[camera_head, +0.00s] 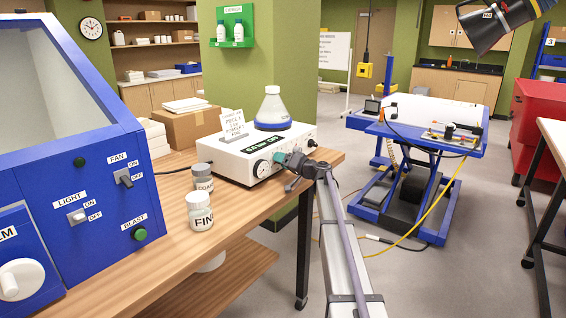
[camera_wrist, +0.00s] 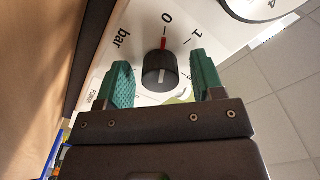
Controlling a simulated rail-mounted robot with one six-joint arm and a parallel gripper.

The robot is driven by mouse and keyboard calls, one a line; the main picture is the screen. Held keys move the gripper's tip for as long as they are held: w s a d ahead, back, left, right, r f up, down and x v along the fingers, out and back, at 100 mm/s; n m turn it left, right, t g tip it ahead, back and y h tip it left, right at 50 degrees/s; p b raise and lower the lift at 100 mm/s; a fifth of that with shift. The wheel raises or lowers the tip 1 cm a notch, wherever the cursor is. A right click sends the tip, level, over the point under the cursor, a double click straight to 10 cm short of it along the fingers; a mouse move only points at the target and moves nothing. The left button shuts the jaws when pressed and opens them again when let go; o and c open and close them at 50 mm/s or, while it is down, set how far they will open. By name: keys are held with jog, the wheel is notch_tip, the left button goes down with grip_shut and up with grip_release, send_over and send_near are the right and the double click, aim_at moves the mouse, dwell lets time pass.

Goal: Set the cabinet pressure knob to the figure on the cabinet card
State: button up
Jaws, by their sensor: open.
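The pressure knob (camera_wrist: 160,72) is black and round with a pale line on its face, on the front of a white unit (camera_head: 232,168). A red mark at its upper edge points near the "0" on the printed bar scale; "1" is to the right. My gripper (camera_wrist: 160,62) is open, its two green fingers on either side of the knob with gaps visible. In the head view my gripper (camera_head: 289,160) is at the unit's front and hides the knob. A white card (camera_head: 233,123) stands on top of the unit; its small writing is unreadable here.
A round gauge (camera_head: 262,168) is left of my gripper. A flask with a blue base (camera_head: 272,108) stands on the unit. Two labelled jars (camera_head: 200,212) stand on the wooden bench (camera_head: 170,270), beside the blue cabinet (camera_head: 75,215).

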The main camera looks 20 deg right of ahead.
jog(key=shift+c, duration=0.3)
jog(key=c, duration=0.9)
jog(key=shift+o, duration=0.2)
